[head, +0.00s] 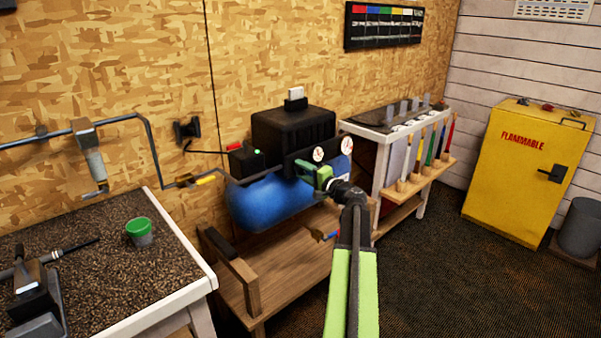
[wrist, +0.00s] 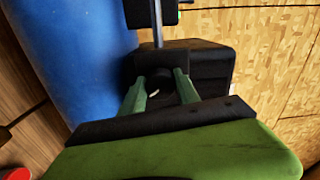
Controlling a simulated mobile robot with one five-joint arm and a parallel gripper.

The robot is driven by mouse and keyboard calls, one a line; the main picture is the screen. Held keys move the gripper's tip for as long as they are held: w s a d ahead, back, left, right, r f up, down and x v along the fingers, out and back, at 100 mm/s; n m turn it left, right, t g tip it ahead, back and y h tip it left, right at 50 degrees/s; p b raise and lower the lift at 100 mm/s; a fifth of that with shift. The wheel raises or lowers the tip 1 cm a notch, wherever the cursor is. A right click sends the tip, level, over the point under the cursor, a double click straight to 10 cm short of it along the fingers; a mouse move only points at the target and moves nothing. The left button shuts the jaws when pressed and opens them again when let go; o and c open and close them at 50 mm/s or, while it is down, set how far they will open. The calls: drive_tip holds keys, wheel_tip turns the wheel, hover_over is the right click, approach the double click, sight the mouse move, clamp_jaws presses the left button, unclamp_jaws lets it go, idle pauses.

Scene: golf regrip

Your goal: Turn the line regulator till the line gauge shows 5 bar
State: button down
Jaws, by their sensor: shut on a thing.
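The line regulator's dark round knob (wrist: 158,78), with a short white mark, sits between my two green fingertips in the wrist view. My gripper (wrist: 158,92) is shut on this knob. In the head view my gripper (head: 316,176) is at the front of the blue compressor tank (head: 262,204) and hides the knob. Two round white gauges, a left one (head: 318,154) and a right one (head: 347,144), sit on the black panel above. Their readings are too small to tell, and I cannot tell which is the line gauge.
The compressor stands on a wooden bench (head: 285,270). A pipe with a yellow-handled valve (head: 205,180) runs in from the left. A workbench with a green-rimmed cup (head: 139,233) is at left. A tool rack (head: 425,175) and yellow cabinet (head: 525,170) are at right.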

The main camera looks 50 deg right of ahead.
drive_tip(key=shift+r+m, duration=0.1)
drive_tip(key=shift+m, duration=0.5)
drive_tip(key=c, duration=0.9)
unclamp_jaws()
drive_tip(key=s+a, duration=0.1)
drive_tip(key=s, duration=1.6)
drive_tip(key=shift+s+f, duration=0.15)
drive_tip(key=shift+f, duration=0.1)
drive_tip(key=shift+a, duration=0.1)
